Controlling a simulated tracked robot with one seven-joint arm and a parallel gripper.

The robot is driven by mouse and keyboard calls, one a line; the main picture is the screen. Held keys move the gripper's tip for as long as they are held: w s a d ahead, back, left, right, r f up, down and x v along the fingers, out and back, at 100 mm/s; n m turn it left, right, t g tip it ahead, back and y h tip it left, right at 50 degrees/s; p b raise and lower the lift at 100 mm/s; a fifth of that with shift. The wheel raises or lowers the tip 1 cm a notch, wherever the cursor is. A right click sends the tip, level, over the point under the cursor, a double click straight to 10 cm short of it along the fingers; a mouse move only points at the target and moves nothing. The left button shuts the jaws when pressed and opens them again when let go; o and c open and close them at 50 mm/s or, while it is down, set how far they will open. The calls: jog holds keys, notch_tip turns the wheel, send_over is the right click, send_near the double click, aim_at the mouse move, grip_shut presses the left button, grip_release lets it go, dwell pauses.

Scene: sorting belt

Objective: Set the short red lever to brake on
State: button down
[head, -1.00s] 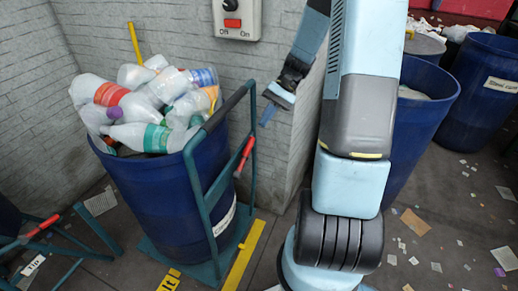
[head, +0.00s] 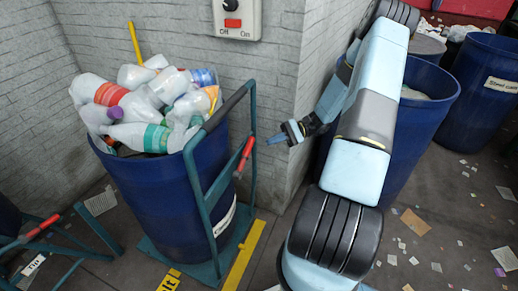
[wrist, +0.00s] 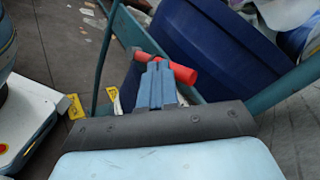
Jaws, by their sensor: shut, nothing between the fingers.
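A short red lever (head: 245,156) sits on the right upright of a teal trolley frame (head: 207,203), sloping up to the right in the head view. My gripper (head: 270,141) is just right of the lever's upper end, with its blue fingers shut and pointing left toward it. In the wrist view the red lever (wrist: 183,74) lies just beyond the shut fingertips (wrist: 158,66), which partly cover it. I cannot tell whether they touch it. No brake label is readable near the lever.
A blue barrel (head: 165,205) full of plastic bottles stands on the trolley. Another blue barrel (head: 425,125) is behind my arm. A second teal frame with a red lever (head: 40,228) and a "Tip" label is at lower left. A switch box (head: 238,18) is on the wall.

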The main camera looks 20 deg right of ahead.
jog(key=d+f+m+t+y, duration=0.3)
jog(key=d+f+m+t, duration=0.2)
jog(key=f+m+t, duration=0.3)
notch_tip(320, 180, down, 6)
jog(key=t, duration=0.4)
jog(key=shift+w+t+y, duration=0.2)
jog(key=shift+t+y, duration=0.2)
jog(key=shift+r, duration=0.1)
jog(key=s+r+x, duration=0.1)
jog(key=r+x, duration=0.1)
jog(key=x, duration=1)
jog(key=shift+s+r, duration=0.2)
jog(key=shift+s, duration=0.05)
